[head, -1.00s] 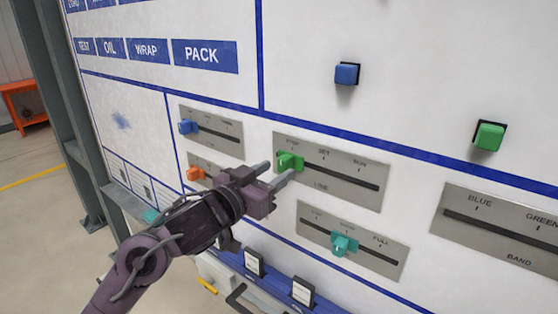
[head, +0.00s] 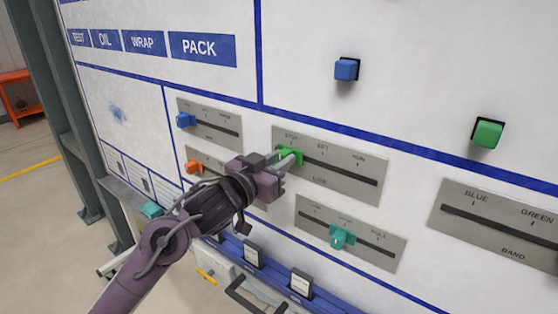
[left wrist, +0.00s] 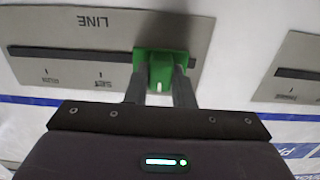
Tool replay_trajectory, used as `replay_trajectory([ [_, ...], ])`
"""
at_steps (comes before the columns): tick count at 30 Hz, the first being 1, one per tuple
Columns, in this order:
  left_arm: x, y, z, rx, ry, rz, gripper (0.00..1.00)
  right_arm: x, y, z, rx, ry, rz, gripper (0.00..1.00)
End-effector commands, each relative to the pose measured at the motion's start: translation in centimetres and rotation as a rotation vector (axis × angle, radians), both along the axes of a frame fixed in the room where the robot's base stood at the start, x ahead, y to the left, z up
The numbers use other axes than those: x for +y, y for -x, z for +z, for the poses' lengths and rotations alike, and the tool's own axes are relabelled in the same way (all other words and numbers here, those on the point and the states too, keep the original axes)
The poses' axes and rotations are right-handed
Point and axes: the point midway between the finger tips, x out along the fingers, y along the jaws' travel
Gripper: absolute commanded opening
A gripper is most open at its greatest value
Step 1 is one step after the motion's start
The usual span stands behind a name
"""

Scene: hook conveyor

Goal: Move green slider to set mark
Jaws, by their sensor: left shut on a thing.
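The green slider (head: 298,155) sits at the STOP end of the LINE plate (head: 340,182), at the left end of its slot in the head view. The SET mark (head: 323,148) is in the middle of the plate, to the right of the slider. In the left wrist view the plate appears upside down, with the green slider (left wrist: 160,72) at the slot's right end. My left gripper (head: 287,160) has its fingers on both sides of the slider and is shut on it. My right gripper is not in view.
A blue slider (head: 186,120), an orange slider (head: 194,167) and a teal slider (head: 342,236) are on nearby plates. A blue button (head: 346,69) and a green button (head: 487,133) stick out above. The slot right of the green slider is clear.

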Motion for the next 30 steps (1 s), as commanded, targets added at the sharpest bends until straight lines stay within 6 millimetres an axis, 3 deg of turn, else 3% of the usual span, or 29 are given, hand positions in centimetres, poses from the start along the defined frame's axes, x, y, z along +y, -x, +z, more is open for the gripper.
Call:
replay_trajectory([
  [5, -0.2, 0.1, 0.0, 0.001, 0.001, 0.0, 0.0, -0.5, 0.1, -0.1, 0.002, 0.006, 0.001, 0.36],
  [16, -5.7, 4.1, -0.1, 0.0, 0.004, -0.002, 0.0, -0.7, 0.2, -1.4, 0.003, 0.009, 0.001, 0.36],
  [27, -6.1, 4.4, 0.1, -0.001, -0.001, -0.001, 0.0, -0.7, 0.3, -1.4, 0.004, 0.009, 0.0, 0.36],
  [28, -6.1, 4.4, 0.1, -0.001, -0.001, -0.001, 0.26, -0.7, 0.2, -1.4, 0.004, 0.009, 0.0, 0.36],
  [30, -6.1, 4.4, 0.1, -0.001, -0.001, -0.001, 0.35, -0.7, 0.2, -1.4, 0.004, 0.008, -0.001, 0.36],
])
